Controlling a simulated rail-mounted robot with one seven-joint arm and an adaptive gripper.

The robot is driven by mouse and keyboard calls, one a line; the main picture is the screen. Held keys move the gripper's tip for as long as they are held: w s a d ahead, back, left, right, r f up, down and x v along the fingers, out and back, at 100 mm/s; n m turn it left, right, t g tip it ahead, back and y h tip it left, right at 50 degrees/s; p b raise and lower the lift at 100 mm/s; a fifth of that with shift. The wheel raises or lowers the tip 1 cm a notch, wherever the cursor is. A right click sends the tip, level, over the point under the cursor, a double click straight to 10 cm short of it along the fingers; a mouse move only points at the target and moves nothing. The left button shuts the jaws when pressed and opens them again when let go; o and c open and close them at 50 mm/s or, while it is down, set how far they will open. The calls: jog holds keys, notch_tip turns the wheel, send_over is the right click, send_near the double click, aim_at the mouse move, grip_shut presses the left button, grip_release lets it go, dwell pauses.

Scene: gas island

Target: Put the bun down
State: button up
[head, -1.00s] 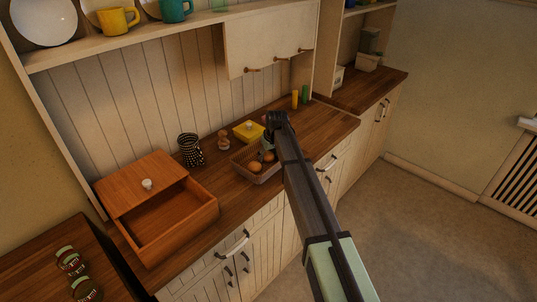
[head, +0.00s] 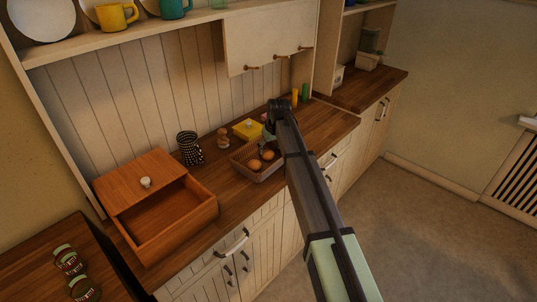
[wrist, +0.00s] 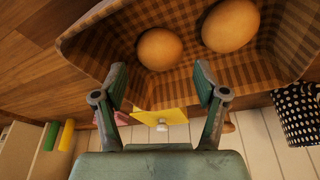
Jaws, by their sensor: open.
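Two round brown buns lie in a basket (head: 262,175) on the wooden counter in the head view: one bun (head: 254,164) is at the left, the other (head: 268,155) at the right. In the wrist view, the buns, one (wrist: 160,48) and a larger-looking one (wrist: 230,25), rest apart on the checked lining of the basket (wrist: 85,48). My gripper (wrist: 160,88) is open, with nothing between its fingers. It stays over the basket's edge, apart from the buns. In the head view, my arm largely hides it.
A yellow box (head: 248,129), a small brown figure-like item (head: 223,138) and a dotted black-and-white container (head: 190,148) stand behind the basket. An open wooden box (head: 165,215) is at the left. Yellow and green cylinders (head: 305,92) stand at the back. Counter right of the basket is clear.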

jog(key=b+v, duration=0.1)
jog(key=v, duration=0.7)
jog(key=shift+b, duration=0.35)
jog(key=shift+f, duration=0.15)
